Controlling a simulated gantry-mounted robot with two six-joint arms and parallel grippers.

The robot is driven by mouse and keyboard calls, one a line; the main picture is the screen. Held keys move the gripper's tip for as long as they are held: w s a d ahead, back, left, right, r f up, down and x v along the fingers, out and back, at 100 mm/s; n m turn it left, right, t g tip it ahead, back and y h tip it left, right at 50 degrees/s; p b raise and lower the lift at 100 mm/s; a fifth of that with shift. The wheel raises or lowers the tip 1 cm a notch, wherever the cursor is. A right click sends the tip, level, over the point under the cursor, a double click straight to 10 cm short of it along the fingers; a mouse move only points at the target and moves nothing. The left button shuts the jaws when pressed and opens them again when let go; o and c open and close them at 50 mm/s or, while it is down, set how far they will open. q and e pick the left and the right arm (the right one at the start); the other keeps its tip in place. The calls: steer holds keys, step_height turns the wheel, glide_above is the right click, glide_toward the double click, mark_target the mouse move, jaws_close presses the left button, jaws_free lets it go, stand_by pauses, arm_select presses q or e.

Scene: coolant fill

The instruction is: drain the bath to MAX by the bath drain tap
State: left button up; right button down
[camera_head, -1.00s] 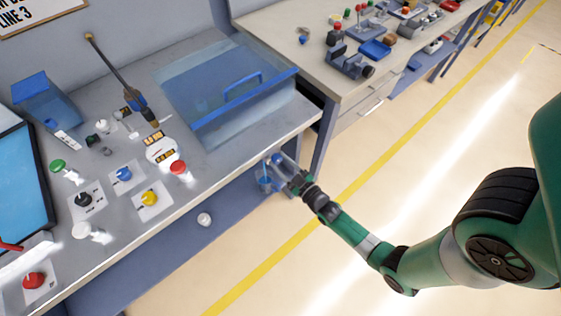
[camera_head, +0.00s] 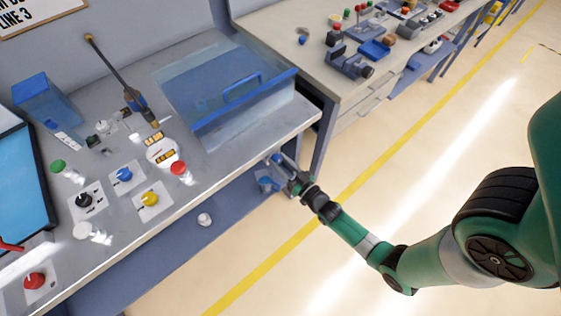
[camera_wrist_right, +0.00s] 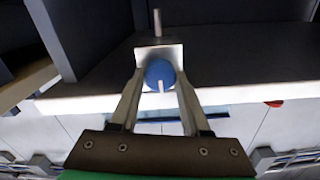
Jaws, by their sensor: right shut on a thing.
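My right gripper (camera_head: 279,169) reaches in from the right to the front edge of the bench, below the bath. In the right wrist view its two fingers (camera_wrist_right: 158,90) are closed on a round blue knob (camera_wrist_right: 159,73), which I take to be the bath drain tap. In the head view a blue part of the tap (camera_head: 267,183) shows beside the fingers against the bench front. The bath (camera_head: 205,85) is a see-through bluish tank with a blue front rim and handle. Its liquid level and MAX mark cannot be read. My left gripper is out of view.
The panel left of the bath carries a blue knob (camera_head: 124,174), a yellow knob (camera_head: 149,198), a red button (camera_head: 178,168) and small orange displays (camera_head: 165,156). A second bench (camera_head: 300,60) stands at the right. The floor in front is open.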

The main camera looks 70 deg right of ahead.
stand_by(0.3)
steer(key=shift+c, duration=1.9)
jaws_free()
steer(key=shift+s, duration=0.1)
steer(key=p+v, duration=0.1)
steer(key=v, duration=1)
steer(key=shift+s+a+p, duration=0.2)
steer(key=shift+p, duration=0.2)
steer(key=shift+r, duration=0.1)
